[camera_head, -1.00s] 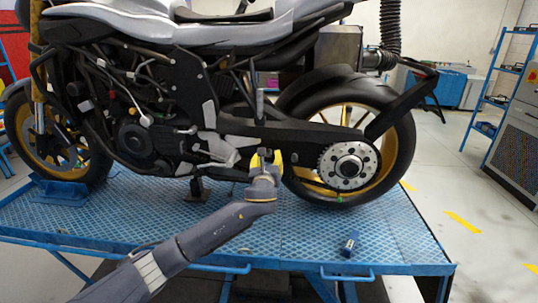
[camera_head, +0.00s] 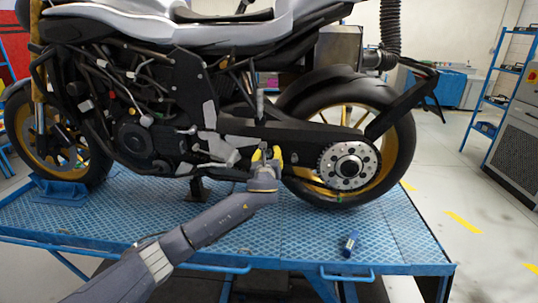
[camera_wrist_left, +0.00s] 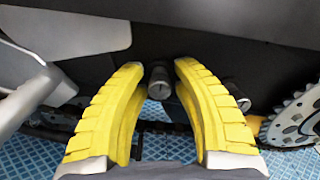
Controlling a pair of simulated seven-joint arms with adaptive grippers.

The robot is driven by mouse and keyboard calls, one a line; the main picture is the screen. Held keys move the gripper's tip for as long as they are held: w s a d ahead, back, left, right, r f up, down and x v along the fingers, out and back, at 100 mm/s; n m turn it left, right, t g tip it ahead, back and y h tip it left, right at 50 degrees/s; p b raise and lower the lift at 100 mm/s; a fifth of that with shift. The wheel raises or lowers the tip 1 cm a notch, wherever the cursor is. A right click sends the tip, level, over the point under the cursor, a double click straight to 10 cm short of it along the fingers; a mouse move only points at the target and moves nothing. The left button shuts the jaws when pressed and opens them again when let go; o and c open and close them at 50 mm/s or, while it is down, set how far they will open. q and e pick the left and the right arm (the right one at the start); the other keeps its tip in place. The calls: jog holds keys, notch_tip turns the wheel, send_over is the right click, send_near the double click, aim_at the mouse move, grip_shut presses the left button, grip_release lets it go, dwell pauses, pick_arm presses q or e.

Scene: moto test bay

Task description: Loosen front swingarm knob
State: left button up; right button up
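The motorcycle's black swingarm (camera_head: 285,132) runs back to the rear wheel. In the left wrist view, a dark round knob (camera_wrist_left: 159,82), the front one of two, sticks out below the swingarm. A second dark knob (camera_wrist_left: 237,93) sits to its right, partly behind the right finger. My left gripper (camera_head: 266,153) is at the swingarm's underside. In the left wrist view its yellow fingers (camera_wrist_left: 160,70) are apart, one on each side of the front knob. Small gaps seem to show beside the knob. My right gripper is not in view.
The motorcycle stands on a blue textured platform (camera_head: 110,221). The rear sprocket (camera_head: 348,167) is right of my left gripper. A grey lever-like part (camera_wrist_left: 25,95) is close at the left in the wrist view.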

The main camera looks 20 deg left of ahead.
pick_arm(q)
grip_shut()
jog(key=shift+f, duration=0.1)
jog(key=n, duration=0.5)
jog(key=shift+d+n, duration=0.1)
jog(key=shift+n, duration=0.2)
jog(key=n, duration=1.1)
jog(key=shift+n, duration=0.4)
jog(key=n, duration=0.6)
jog(key=shift+n, duration=0.3)
jog(key=shift+o, duration=1.9)
grip_release()
jog(key=shift+r, duration=0.2)
